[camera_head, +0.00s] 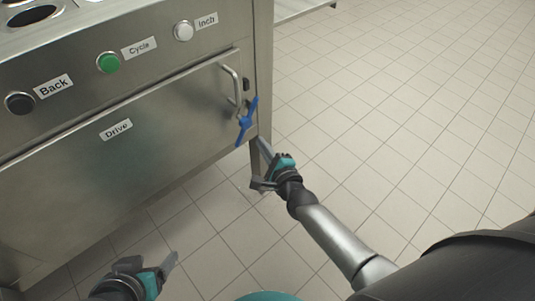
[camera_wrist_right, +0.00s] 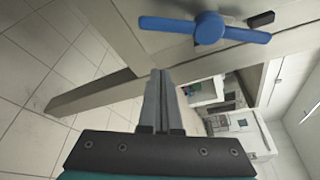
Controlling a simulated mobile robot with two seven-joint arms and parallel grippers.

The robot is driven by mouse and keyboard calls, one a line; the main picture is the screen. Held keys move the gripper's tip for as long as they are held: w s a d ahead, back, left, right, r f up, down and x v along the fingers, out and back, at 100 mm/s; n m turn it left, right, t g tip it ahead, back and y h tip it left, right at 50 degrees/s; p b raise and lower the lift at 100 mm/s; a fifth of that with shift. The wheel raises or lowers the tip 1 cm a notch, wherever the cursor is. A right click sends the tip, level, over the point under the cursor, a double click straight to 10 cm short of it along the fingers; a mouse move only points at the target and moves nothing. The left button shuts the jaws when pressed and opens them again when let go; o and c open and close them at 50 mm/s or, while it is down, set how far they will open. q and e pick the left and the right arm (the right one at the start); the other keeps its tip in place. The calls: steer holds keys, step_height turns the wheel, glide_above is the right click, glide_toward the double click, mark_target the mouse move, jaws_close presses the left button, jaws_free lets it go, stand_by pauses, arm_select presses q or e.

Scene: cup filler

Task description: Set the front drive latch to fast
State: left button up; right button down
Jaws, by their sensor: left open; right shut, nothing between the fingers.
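The blue two-armed latch handle (camera_head: 247,121) sits at the right edge of the drive door (camera_head: 130,135), below its metal pull handle. In the head view it stands tilted, close to upright. In the right wrist view the blue latch (camera_wrist_right: 209,28) lies across the top, above the fingertips. My right gripper (camera_head: 263,145) is shut and empty, just below and to the right of the latch; the wrist view shows a gap between its fingertips (camera_wrist_right: 161,76) and the latch. My left gripper (camera_head: 150,262) is open and empty, low in front of the cabinet.
A black button marked Back (camera_head: 19,103), a green button marked Cycle (camera_head: 108,62) and a white button marked Inch (camera_head: 184,31) line the panel above the door. A cabinet leg (camera_head: 256,165) stands behind my right gripper. The tiled floor (camera_head: 400,90) to the right is clear.

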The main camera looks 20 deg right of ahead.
mark_target(237, 142)
steer(key=a, duration=0.1)
steer(key=a+r, duration=0.1)
steer(key=w+a, duration=0.1)
steer(key=shift+a+r, duration=0.2)
steer(key=shift+r, duration=0.15)
arm_select(q)
steer(key=shift+s+a, duration=0.1)
stand_by(0.5)
